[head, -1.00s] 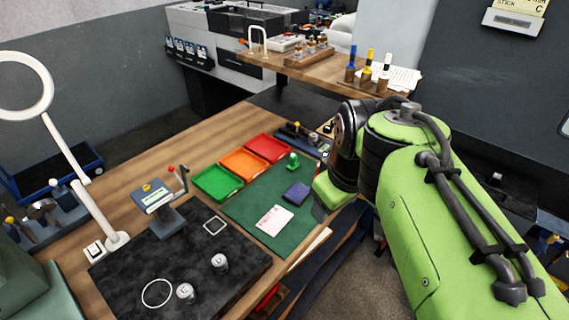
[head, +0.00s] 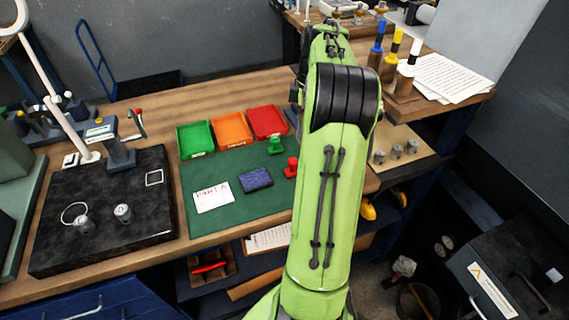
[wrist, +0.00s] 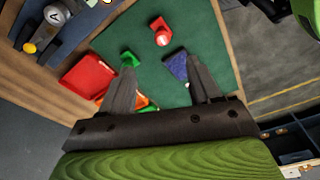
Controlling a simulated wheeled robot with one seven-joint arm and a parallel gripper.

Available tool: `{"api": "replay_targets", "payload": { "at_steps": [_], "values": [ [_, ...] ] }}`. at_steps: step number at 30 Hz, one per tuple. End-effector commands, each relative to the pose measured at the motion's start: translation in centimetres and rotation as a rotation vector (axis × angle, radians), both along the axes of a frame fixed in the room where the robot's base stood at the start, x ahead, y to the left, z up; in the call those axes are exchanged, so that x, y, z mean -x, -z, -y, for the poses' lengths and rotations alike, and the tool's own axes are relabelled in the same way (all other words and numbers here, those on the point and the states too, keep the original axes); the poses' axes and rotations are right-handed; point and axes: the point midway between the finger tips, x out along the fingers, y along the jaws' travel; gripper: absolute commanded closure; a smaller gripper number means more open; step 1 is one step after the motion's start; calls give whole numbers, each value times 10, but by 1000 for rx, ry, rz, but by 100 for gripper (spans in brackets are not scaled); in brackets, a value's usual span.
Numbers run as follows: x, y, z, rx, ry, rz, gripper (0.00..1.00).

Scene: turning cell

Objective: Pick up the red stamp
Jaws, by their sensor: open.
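The red stamp (head: 291,168) stands on the green mat (head: 235,208), close to the left side of my arm in the head view. In the wrist view the red stamp (wrist: 161,33) is near the top, beyond the fingertips. My gripper (wrist: 161,75) is open with nothing between its fingers; the stamp lies apart from it. In the head view my own arm hides the gripper. A green stamp (head: 275,146) stands just behind the red one, and a dark blue pad (head: 256,180) lies to its left.
A card (head: 213,196) lies on the mat. Green (head: 196,139), orange (head: 232,128) and red (head: 267,121) trays line the mat's back edge. A black slab (head: 105,215) is at left. Small metal parts (head: 397,151) stand on a board to the right.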

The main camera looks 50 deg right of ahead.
Motion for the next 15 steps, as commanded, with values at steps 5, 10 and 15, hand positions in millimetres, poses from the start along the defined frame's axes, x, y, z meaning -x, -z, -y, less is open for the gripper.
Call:
{"api": "replay_targets", "payload": {
  "at_steps": [5,10,15],
  "values": [
    [0,17,2,-6,-10,0,37],
    [-4,61,-3,-7,-9,-2,37],
    [-8,97,-5,-6,-9,-1,37]
  ]
}}
